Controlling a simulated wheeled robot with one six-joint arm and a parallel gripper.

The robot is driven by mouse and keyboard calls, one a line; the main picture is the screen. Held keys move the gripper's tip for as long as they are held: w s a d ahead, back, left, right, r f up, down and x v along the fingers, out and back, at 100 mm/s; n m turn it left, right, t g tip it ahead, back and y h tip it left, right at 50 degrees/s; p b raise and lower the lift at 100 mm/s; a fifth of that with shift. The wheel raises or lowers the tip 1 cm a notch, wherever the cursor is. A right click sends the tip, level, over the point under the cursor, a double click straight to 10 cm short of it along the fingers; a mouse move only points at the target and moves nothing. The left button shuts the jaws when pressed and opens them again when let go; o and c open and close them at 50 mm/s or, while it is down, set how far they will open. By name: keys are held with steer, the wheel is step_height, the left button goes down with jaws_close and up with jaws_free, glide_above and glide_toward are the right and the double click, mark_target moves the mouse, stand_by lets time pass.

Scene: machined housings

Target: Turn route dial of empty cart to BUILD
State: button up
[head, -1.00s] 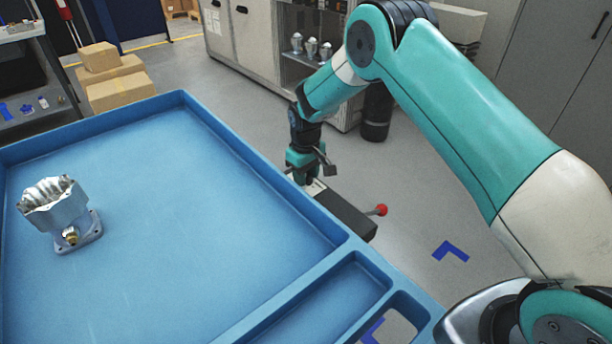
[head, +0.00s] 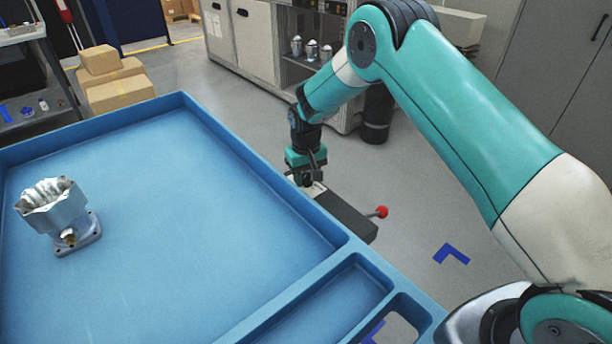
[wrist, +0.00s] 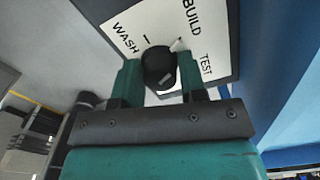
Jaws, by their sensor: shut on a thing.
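The route dial (wrist: 158,62) is a black round knob on a white plate (wrist: 208,38) lettered WASH, BUILD and TEST in the wrist view. My gripper (wrist: 160,78) has its two teal fingers on either side of the knob, shut on it. A light mark shows at the knob's edge toward BUILD; I cannot tell surely whether it is the pointer. In the head view my gripper (head: 304,180) is down at a dark box (head: 345,213) beside the right edge of the blue cart tray (head: 345,238). The dial is hidden there.
A metal housing (head: 58,212) stands on the left of the blue tray, whose other visible floor is bare. A red-knobbed lever (head: 380,212) sticks out from the dark box. Cardboard boxes (head: 118,88) and a cabinet (head: 242,40) stand behind on open grey floor.

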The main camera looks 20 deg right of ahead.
mark_target(306, 175)
steer(key=shift+w, duration=0.1)
steer(key=o, duration=0.9)
steer(key=shift+r+b, duration=0.5)
steer(key=shift+r, duration=8.25)
